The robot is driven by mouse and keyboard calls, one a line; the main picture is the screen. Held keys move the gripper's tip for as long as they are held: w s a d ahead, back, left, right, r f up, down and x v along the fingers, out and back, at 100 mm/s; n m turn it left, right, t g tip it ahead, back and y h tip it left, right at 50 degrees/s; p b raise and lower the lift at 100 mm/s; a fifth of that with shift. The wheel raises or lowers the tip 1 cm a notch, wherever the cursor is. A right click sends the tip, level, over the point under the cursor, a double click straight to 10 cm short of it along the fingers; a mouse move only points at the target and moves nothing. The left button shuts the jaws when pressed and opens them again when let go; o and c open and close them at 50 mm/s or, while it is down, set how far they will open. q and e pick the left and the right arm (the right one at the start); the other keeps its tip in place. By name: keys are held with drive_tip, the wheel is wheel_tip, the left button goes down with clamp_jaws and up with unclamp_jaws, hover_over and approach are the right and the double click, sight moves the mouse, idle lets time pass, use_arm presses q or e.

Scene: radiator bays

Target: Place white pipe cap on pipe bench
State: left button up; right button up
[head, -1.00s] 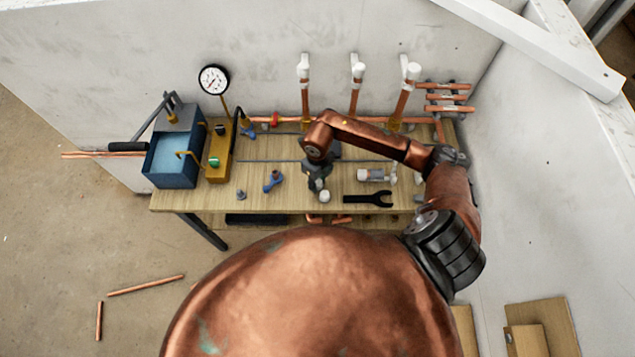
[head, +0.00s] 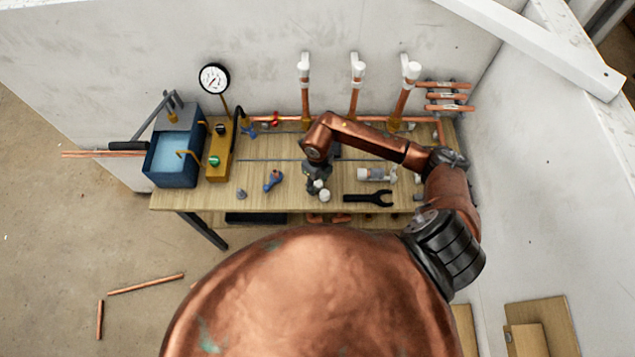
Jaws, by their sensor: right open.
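The wooden pipe bench (head: 225,195) stands against the wall. A small white pipe cap (head: 324,196) is at its front edge, just below my right gripper (head: 318,186) in the picture. My right gripper is open, its dark fingers pointing down close beside the cap. A second small white spot shows between the fingers; I cannot tell what it is. Whether the fingers touch the cap is too small to tell. My left gripper is not in view.
A black wrench (head: 369,198) and a white-and-copper fitting (head: 376,175) lie to the right. A blue-handled valve (head: 273,180) and a small grey piece (head: 241,194) lie left. A blue tank (head: 172,160) stands at the left end. Upright copper pipes (head: 355,97) stand behind.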

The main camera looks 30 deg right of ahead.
sight(318, 183)
wheel_tip(318, 183, up, 12)
drive_tip(key=b, duration=0.1)
drive_tip(key=shift+r, duration=0.15)
idle(0.6)
